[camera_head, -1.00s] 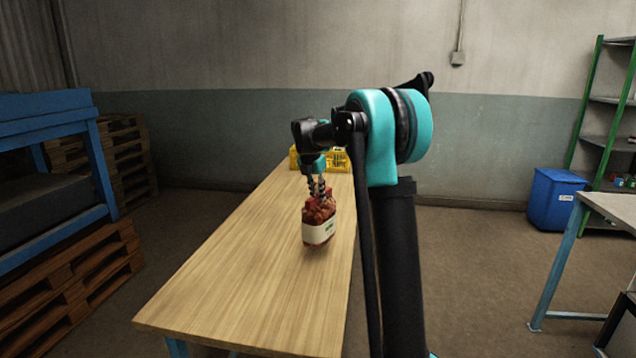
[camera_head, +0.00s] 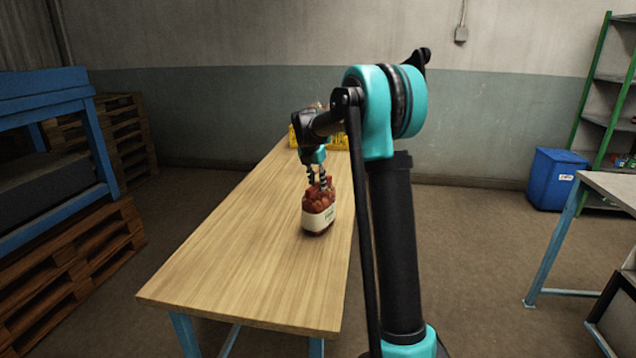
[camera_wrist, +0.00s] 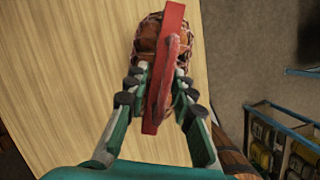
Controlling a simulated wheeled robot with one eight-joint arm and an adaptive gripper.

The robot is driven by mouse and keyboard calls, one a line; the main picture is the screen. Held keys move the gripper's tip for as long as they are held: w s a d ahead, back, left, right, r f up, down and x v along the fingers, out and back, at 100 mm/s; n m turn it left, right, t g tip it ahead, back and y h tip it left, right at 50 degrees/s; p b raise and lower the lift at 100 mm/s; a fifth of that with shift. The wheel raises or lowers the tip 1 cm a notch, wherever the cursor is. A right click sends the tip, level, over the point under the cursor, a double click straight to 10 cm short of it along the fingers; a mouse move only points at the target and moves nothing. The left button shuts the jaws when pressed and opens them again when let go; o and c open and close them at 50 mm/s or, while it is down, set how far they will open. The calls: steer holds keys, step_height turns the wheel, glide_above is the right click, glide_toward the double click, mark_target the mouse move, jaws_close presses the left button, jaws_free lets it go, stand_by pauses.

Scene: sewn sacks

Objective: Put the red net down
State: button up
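The red net (camera_head: 318,213) is a small sack of reddish-brown contents with a white label band. It is roughly upright over the right side of the wooden table (camera_head: 230,270); its base looks at or very near the tabletop, but I cannot tell whether it touches. My gripper (camera_head: 317,181) points down at its top. In the wrist view, the fingers of my gripper (camera_wrist: 162,72) close in from both sides around the top of the net, with its red strip (camera_wrist: 168,60) running up between them. The strip hides part of the net's body.
A yellow crate (camera_head: 340,140) stands at the table's far end. The table's near and left parts are clear. A blue bin (camera_head: 556,180), a green shelf (camera_head: 590,110) and another table (camera_head: 610,188) are at right. Pallets (camera_head: 75,262) and a blue rack (camera_head: 100,150) are at left.

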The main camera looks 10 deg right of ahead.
steer(key=shift+o, duration=0.8)
steer(key=v, duration=1.2)
steer(key=s+d+f+m, duration=0.2)
steer(key=s+f+m, duration=0.6)
steer(key=s, duration=0.5)
steer(key=s+d+f+m+t+y, duration=0.1)
steer(key=s+d+f+m, duration=0.1)
steer(key=s+f+m, duration=0.7)
steer(key=s+d+f+m+y, duration=0.1)
steer(key=s+d+f+m, duration=0.1)
steer(key=s+f+m, duration=0.7)
steer(key=s+m, duration=0.2)
steer(key=s, duration=0.6)
steer(key=shift+d+f+t, duration=0.25)
steer(key=shift+d+t, duration=0.05)
steer(key=shift+d, duration=0.05)
